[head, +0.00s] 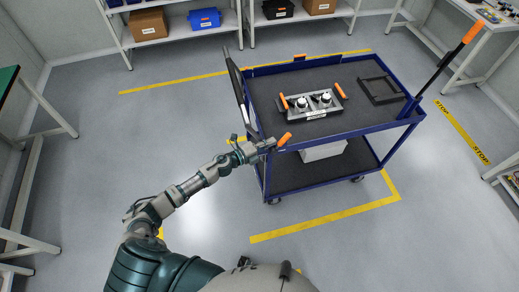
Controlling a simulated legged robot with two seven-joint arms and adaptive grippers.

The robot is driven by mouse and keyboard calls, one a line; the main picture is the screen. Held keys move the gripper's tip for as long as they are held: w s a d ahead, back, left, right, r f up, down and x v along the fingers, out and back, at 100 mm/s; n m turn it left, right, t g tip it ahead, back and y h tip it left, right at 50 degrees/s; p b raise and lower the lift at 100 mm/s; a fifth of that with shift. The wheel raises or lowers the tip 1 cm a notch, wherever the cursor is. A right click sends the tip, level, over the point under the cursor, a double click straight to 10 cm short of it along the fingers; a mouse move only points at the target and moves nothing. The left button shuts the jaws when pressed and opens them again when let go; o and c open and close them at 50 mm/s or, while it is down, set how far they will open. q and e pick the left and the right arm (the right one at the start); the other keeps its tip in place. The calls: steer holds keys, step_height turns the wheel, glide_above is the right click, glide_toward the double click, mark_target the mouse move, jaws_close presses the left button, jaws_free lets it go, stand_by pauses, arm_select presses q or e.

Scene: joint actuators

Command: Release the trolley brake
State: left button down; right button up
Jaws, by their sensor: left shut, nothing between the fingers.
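The blue trolley (392,127) stands right of centre, with dark upper and lower shelves and small wheels. A long black lever with an orange grip (472,31) rises at a slant from its right end. A short orange handle (284,139) sticks out at its near left corner. My left gripper (272,145) is shut at that corner, close beside the short orange handle. Nothing shows between its fingers; whether it touches the handle I cannot tell. My right gripper is not in view.
On the trolley's top lie a metal fixture (316,113) with two white-topped parts and orange handles, and a black frame (380,90). A dark upright panel (236,84) stands at the left end. Yellow tape (325,220) marks the floor. Shelves (180,37) stand behind. The left floor is clear.

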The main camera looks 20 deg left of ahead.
mark_target(284, 138)
arm_select(q)
steer(key=shift+w+d+r+p, duration=0.2)
steer(key=shift+d+r+p, duration=0.05)
steer(key=shift+p, duration=0.05)
steer(key=shift+w+d, duration=0.3)
steer(key=shift+d, duration=0.4)
steer(key=shift+w+d+p, duration=0.25)
steer(key=shift+d+p, duration=0.1)
steer(key=shift+d, duration=0.05)
steer(key=shift+w+f, duration=0.15)
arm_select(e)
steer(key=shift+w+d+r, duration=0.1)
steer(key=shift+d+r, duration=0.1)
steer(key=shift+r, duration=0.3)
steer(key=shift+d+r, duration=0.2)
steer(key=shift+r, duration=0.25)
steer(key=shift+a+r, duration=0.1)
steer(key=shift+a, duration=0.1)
arm_select(q)
steer(key=shift+w+d, duration=0.15)
steer(key=shift+d, duration=0.1)
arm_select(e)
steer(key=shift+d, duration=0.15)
